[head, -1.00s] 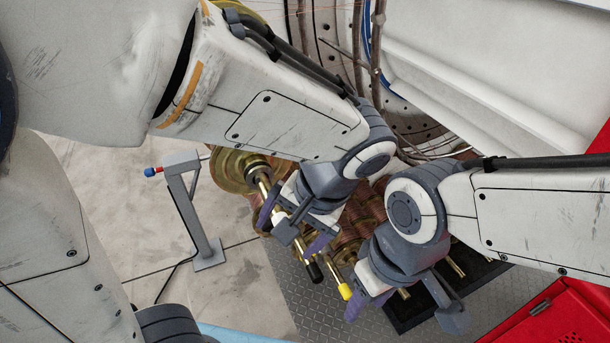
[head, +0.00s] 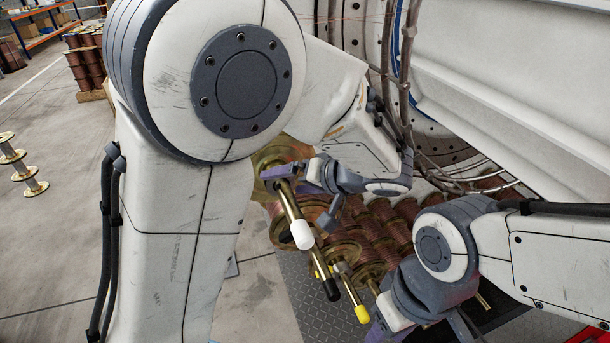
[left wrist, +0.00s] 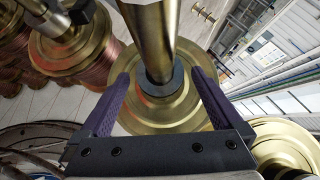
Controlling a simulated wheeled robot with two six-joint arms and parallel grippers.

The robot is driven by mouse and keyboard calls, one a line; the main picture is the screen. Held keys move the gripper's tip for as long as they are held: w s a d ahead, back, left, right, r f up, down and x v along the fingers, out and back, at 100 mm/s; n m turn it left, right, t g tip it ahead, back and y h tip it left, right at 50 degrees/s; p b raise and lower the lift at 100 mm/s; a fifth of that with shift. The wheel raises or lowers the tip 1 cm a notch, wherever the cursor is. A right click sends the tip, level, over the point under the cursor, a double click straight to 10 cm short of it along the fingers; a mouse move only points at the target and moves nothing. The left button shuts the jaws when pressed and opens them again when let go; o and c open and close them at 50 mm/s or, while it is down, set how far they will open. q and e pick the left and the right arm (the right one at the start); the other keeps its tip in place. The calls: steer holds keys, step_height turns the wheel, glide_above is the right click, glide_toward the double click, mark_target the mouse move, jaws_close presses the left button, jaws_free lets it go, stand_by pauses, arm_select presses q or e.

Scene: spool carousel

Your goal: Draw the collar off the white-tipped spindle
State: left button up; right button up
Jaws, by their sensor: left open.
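The white-tipped spindle (head: 302,234) is a brass rod that points toward me in the head view. In the left wrist view its brass shaft (left wrist: 149,35) comes down from the top edge. A dark grey collar (left wrist: 160,86) sits around the shaft, against a brass spool flange (left wrist: 150,118). My left gripper (head: 287,178) is at the far part of this spindle. In the left wrist view its purple fingers (left wrist: 161,77) are open, one on each side of the collar, with gaps visible. My right gripper (head: 380,325) is at the bottom, partly cut off; its jaw gap is unclear.
A black-tipped spindle (head: 331,290) and a yellow-tipped spindle (head: 361,314) stick out close by, below the white tip. Copper-wound spools (head: 385,225) crowd behind them. A large white drum-like housing (head: 510,120) fills the upper right. Open floor (head: 50,250) lies at left.

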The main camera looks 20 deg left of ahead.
mark_target(301, 214)
arm_select(q)
steer(key=shift+x, duration=1.2)
jaws_close()
steer(key=shift+s+d+b, duration=0.35)
steer(key=shift+s+d, duration=0.35)
steer(key=shift+s, duration=0.3)
steer(key=shift+s+d+r+b, duration=0.15)
steer(key=shift+s+d, duration=0.25)
steer(key=shift+s, duration=0.25)
steer(key=shift+s+d+f+b, duration=0.1)
steer(key=shift+s+d+b, duration=0.1)
steer(key=shift+s+d, duration=0.35)
steer(key=shift+s+d+r+b, duration=0.15)
steer(key=shift+s+d, duration=0.15)
steer(key=shift+s, duration=0.45)
steer(key=shift+s+d, duration=0.55)
steer(key=shift+s, duration=0.3)
